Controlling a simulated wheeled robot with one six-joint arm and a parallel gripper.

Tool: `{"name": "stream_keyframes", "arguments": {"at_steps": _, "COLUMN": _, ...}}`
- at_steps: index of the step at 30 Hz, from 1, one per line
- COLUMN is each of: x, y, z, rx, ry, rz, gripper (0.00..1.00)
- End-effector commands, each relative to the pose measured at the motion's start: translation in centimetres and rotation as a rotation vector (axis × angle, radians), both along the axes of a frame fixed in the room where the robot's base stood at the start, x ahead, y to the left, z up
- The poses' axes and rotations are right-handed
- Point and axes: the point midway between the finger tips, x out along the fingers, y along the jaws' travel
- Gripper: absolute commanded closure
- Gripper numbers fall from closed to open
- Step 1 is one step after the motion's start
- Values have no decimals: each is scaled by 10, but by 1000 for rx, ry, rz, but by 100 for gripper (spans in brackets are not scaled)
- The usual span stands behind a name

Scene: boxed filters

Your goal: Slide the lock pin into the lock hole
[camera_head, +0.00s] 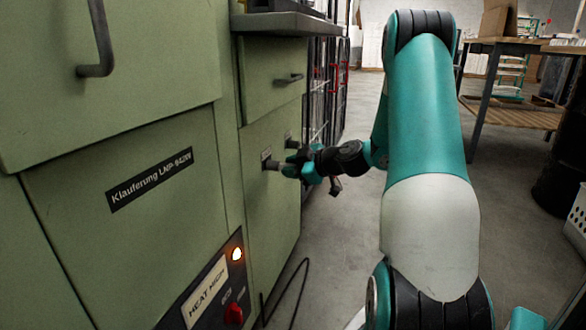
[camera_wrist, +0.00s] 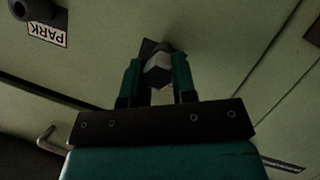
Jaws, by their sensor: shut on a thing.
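My gripper (camera_head: 293,165) is at the front of the green cabinet in the head view. In the wrist view, its two teal fingers (camera_wrist: 158,80) are shut on a grey-white faceted piece, which I take to be the lock pin (camera_wrist: 158,70). A dark part shows just beyond the fingertips, against the panel. In the head view, a short dark stub (camera_head: 271,164) lies between the fingers and the panel, under a small label. The lock hole is not clearly visible, and I cannot tell whether the pin is inside it.
A dark round fitting (camera_wrist: 30,10) with a PARK label (camera_wrist: 48,33) is on the panel beside my gripper. Drawer handles (camera_head: 290,79) stick out above. Open floor lies right of the cabinet.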

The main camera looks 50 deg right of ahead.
Motion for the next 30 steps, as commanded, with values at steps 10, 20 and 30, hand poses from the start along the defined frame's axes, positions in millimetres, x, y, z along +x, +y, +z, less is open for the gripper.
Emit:
{"name": "stream_keyframes", "arguments": {"at_steps": 10, "x": 0, "y": 0, "z": -1, "rx": -1, "ry": -1, "rz": 1, "gripper": 99}}
{"name": "stream_keyframes", "arguments": {"at_steps": 20, "x": 0, "y": 0, "z": 0, "rx": 0, "ry": 0, "rz": 0, "gripper": 52}}
{"name": "stream_keyframes", "arguments": {"at_steps": 30, "x": -2, "y": 0, "z": 1, "rx": 1, "ry": 1, "rz": -1, "gripper": 45}}
